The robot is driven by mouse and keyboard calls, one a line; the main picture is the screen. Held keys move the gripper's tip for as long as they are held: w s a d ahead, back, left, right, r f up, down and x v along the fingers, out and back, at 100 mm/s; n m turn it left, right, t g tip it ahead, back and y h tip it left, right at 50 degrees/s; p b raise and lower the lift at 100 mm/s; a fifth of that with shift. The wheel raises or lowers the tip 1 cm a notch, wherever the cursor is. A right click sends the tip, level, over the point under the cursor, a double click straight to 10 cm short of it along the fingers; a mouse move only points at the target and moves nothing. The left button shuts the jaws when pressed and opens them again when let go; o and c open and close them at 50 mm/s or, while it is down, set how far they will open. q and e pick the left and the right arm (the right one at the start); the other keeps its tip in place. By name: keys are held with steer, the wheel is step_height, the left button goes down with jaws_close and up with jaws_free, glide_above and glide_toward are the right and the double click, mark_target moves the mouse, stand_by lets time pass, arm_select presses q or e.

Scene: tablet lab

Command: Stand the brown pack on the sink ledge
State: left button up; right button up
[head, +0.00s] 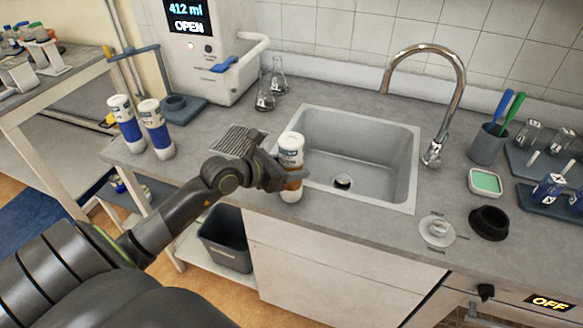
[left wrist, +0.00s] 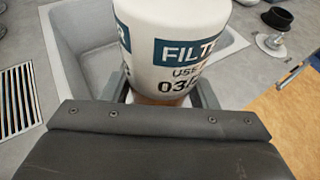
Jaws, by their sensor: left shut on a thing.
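The brown pack (head: 291,150) is an upright cylinder with a white, labelled upper part and a brown lower part. It is at the sink's front left corner, over the counter strip. I cannot tell whether its base touches the counter. My left gripper (head: 284,178) is shut around its lower part. In the left wrist view the pack (left wrist: 172,45) shows a "FILTER" label, and the jaws (left wrist: 172,95) hide its lower part. The grey sink (head: 405,170) is empty around its drain. My right gripper is not in view.
Two white-and-blue bottles (head: 157,128) stand on the left of the counter. A ribbed drain plate (head: 238,140) lies behind my left gripper. A tap (head: 455,80) rises behind the sink. A round metal stopper (head: 437,228) and a black cup (head: 489,222) are at front right.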

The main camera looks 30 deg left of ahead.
arm_select(q)
steer(key=shift+f, duration=0.25)
steer(key=shift+f, duration=0.15)
steer(key=o, duration=1.3)
